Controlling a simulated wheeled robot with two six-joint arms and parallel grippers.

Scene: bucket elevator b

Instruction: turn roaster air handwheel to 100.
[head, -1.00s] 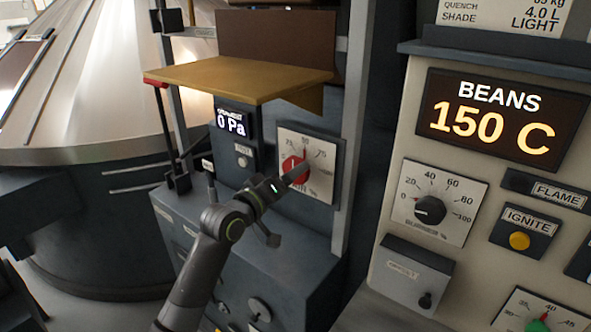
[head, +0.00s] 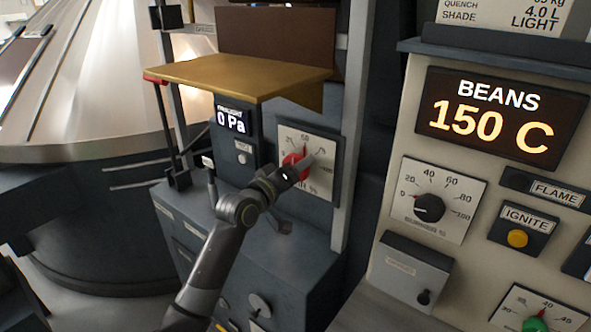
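The roaster air handwheel (head: 289,160) is a small red wheel on a white square dial plate (head: 322,142) in the middle of the head view. The plate has a scale; 50 reads at the top and 75 at the upper right, and the lower right mark is hard to read. My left gripper (head: 306,168) is at the front of the handwheel, with a grey finger across its right side. The gripper and wrist hide much of the wheel and the lower left of the plate. My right gripper is not in view.
A tan shelf (head: 235,76) juts out above the dial. A draught display (head: 231,121) left of it reads 0 Pa. A grey post (head: 350,130) stands right of the plate. The burner panel (head: 429,208) on the right has a black knob near 0, under a 150 C beans display (head: 500,117).

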